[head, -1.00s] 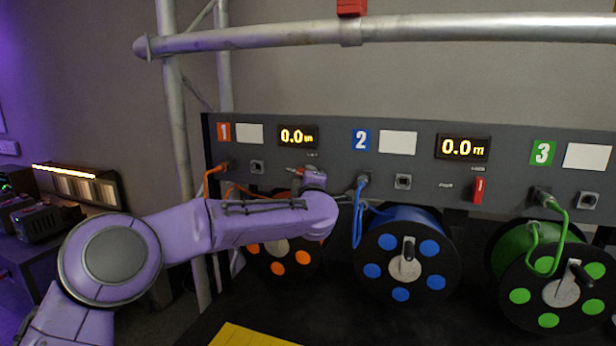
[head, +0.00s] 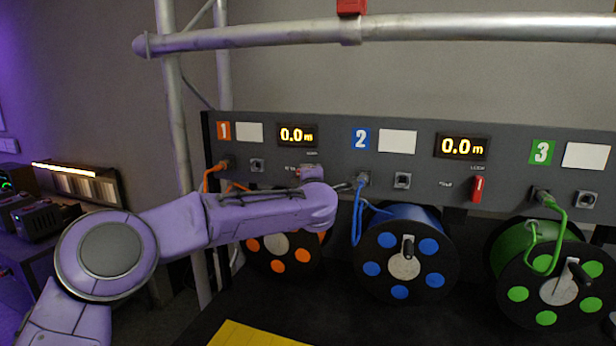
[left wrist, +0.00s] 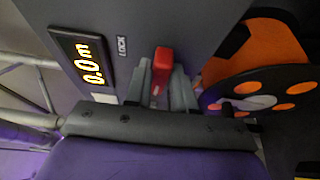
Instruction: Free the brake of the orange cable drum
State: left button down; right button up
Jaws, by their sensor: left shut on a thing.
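The orange cable drum (head: 277,267) has a black flange with orange discs and sits under panel section 1, partly behind my left arm. It also shows at the right of the left wrist view (left wrist: 273,83). Its red brake lever (left wrist: 162,62) is on the grey panel, near the word LOCK (left wrist: 122,46). My left gripper (left wrist: 166,88) is shut on the red lever, one finger on each side. In the head view my left gripper (head: 311,173) is mostly hidden by its own wrist. I cannot tell the lever's exact angle. My right gripper is not in view.
The blue drum (head: 404,265) and green drum (head: 545,290) stand to the right, with cables plugged into the panel (head: 330,140). The second red lever (head: 478,189) is upright. A metal truss tube (head: 480,28) runs above. Display 1 (head: 297,135) reads 0.0 m.

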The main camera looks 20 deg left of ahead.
pick_arm(q)
jog(key=c, duration=1)
grip_release()
jog(key=shift+c, duration=0.2)
jog(key=b+v, duration=0.5)
jog(key=v, duration=0.5)
jog(key=shift+s, duration=0.25)
